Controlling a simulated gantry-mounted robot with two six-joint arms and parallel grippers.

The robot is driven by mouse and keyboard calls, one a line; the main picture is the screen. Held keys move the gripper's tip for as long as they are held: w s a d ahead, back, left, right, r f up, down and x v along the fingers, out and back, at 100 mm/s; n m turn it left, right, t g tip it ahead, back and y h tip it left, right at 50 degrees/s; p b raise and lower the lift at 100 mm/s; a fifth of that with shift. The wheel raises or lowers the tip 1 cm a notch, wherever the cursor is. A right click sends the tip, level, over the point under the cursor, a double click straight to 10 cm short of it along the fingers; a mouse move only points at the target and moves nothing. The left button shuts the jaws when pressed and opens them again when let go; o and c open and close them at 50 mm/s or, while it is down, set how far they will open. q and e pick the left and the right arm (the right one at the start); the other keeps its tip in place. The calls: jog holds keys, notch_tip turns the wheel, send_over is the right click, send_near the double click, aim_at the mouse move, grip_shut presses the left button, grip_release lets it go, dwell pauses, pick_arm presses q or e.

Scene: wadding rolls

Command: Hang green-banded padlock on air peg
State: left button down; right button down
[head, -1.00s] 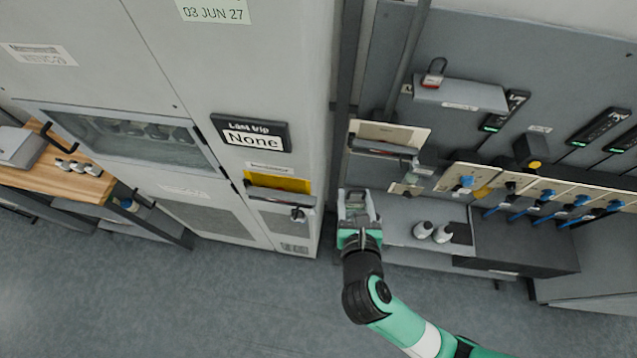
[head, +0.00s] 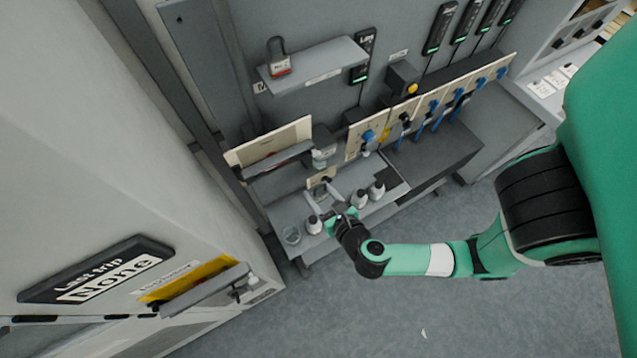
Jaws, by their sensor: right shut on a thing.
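My right gripper (head: 335,205) is at the low grey bench below the wall panel. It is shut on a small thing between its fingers. The thing is too small and too covered to make out, so I cannot tell if it is the green-banded padlock. A small pale plate with a dark peg (head: 322,180) is just behind the gripper; its label is unreadable, so I cannot tell if it is the air peg. A padlock with a red band (head: 280,64) stands on the upper grey shelf. My left gripper is out of view.
White-topped bottles (head: 376,190) stand on the bench beside the gripper, with a clear round cup (head: 291,235) at its left end. A row of blue-knobbed valves (head: 433,104) runs along the panel. A cabinet with a "Last trip None" sign (head: 97,270) fills the left.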

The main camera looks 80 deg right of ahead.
jog(key=w+d+f, duration=0.1)
jog(key=w+d, duration=0.5)
jog(key=shift+w+d+f+b, duration=0.2)
jog(key=shift+w+d+b, duration=0.05)
jog(key=shift+d+b, duration=0.15)
dwell(0.5)
dwell(0.6)
jog(key=shift+c, duration=0.6)
grip_release()
jog(key=shift+f, duration=0.1)
jog(key=v, duration=1)
jog(key=shift+a+p, duration=0.2)
jog(key=shift+p, duration=0.1)
jog(key=shift+s+a+r, duration=0.3)
jog(key=shift+s+a, duration=0.05)
jog(key=shift+s, duration=0.2)
